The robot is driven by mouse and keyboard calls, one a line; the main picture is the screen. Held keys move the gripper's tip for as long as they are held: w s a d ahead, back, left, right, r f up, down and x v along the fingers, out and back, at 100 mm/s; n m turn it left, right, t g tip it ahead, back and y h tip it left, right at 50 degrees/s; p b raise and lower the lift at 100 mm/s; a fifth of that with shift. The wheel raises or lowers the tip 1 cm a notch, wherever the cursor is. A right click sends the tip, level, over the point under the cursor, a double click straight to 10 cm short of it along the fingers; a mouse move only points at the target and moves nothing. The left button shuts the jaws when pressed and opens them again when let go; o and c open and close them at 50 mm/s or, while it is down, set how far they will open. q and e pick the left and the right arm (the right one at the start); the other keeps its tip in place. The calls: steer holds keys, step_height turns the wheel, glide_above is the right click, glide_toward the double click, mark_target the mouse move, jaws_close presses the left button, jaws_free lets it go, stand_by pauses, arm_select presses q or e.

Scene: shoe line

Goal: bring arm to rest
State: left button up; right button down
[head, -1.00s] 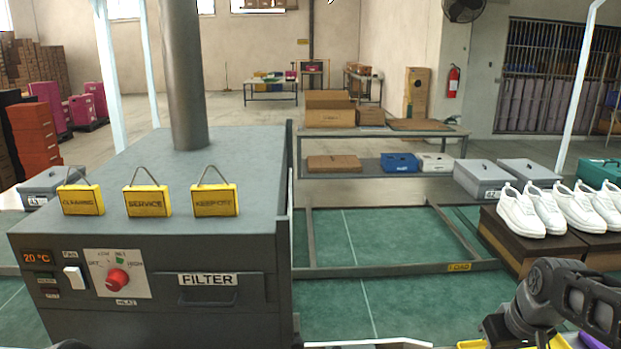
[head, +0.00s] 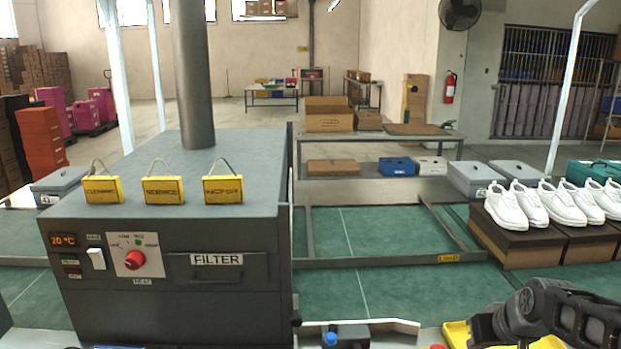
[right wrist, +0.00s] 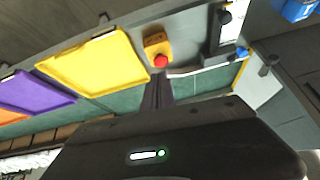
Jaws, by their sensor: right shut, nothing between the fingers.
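My right arm (head: 560,310) shows at the lower right of the head view, over a yellow tray; its fingertips cannot be made out there. In the right wrist view my right gripper (right wrist: 158,92) is shut and empty, its dark fingers together over the green floor area beyond the trays. My left arm and gripper are not in view.
A grey machine (head: 170,285) with yellow signs stands at left. White shoes (head: 560,203) sit on brown boxes at right. In the wrist view, a yellow tray (right wrist: 98,68), a purple tray (right wrist: 32,92) and a red button (right wrist: 160,61) lie near the gripper.

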steer(key=s+a+f+m+y, duration=0.1)
steer(key=a+f, duration=0.7)
steer(key=f, duration=0.3)
steer(key=a+f+y, duration=0.1)
steer(key=a+f, duration=0.7)
steer(key=f, duration=0.3)
steer(key=s+a+f+g, duration=0.2)
steer(key=s+a+f, duration=0.2)
steer(key=s, duration=0.3)
steer(key=s+a+f+g+y, duration=0.1)
steer(key=s+a+f, duration=0.4)
steer(key=s, duration=0.3)
steer(key=s+a+f+g+y, duration=0.1)
steer(key=s+a+f+g, duration=0.1)
steer(key=s+a+f, duration=0.2)
steer(key=s+f, duration=0.2)
steer(key=s, duration=0.1)
steer(key=shift+s+a+f+g, duration=0.15)
steer(key=shift+s+f+g, duration=0.15)
steer(key=shift+s+f, duration=0.1)
